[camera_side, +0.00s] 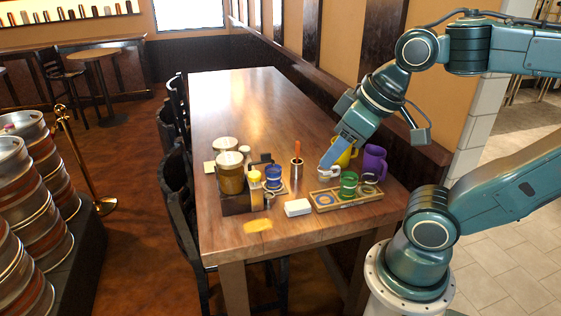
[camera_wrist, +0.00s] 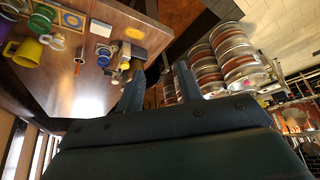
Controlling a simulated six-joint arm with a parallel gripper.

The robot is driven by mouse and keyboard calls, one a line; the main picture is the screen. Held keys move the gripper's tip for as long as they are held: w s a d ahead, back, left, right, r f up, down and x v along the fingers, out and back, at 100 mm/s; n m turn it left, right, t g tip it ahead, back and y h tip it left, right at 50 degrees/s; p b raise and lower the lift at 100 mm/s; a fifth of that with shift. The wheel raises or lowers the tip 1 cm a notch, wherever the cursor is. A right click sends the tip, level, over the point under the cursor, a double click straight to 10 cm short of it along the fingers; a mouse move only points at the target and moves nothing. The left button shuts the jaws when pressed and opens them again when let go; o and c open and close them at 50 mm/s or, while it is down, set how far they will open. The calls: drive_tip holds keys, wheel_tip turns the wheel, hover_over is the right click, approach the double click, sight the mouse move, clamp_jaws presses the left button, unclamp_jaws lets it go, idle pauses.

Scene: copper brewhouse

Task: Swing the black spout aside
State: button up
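A small dark shape (camera_side: 262,159) behind the jars in the side view may be the black spout; it is too small to be sure. Beside it stand an amber jar (camera_side: 231,180) with a pale lid and a blue cup (camera_side: 273,178). My gripper (camera_side: 326,172) is to their right, above the table near the wooden tray, and apart from the dark shape. In the wrist view my gripper (camera_wrist: 160,85) shows two dark fingers spread apart with nothing between them. I cannot make out the spout there among the clustered items.
The wooden tray (camera_side: 325,206) holds a green mug (camera_side: 348,184). A yellow mug (camera_side: 345,155), purple mug (camera_side: 375,160) and steel cup (camera_side: 297,171) stand close by. A white block (camera_side: 297,208) lies in front. The table's far half (camera_side: 240,105) is clear.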

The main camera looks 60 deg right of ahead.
drive_tip(key=o, duration=0.4)
drive_tip(key=shift+o, duration=0.2)
drive_tip(key=w+d+r+m+g, duration=0.1)
drive_tip(key=w+d+r, duration=0.1)
drive_tip(key=w, duration=0.4)
drive_tip(key=w+d+r+m+g, duration=0.1)
drive_tip(key=w+d+r, duration=0.15)
drive_tip(key=w, duration=0.25)
drive_tip(key=m+g, duration=0.4)
drive_tip(key=m, duration=0.3)
hover_over(266, 153)
wheel_tip(266, 153, down, 17)
drive_tip(key=shift+r, duration=0.15)
wheel_tip(266, 153, down, 14)
drive_tip(key=shift+r, duration=0.1)
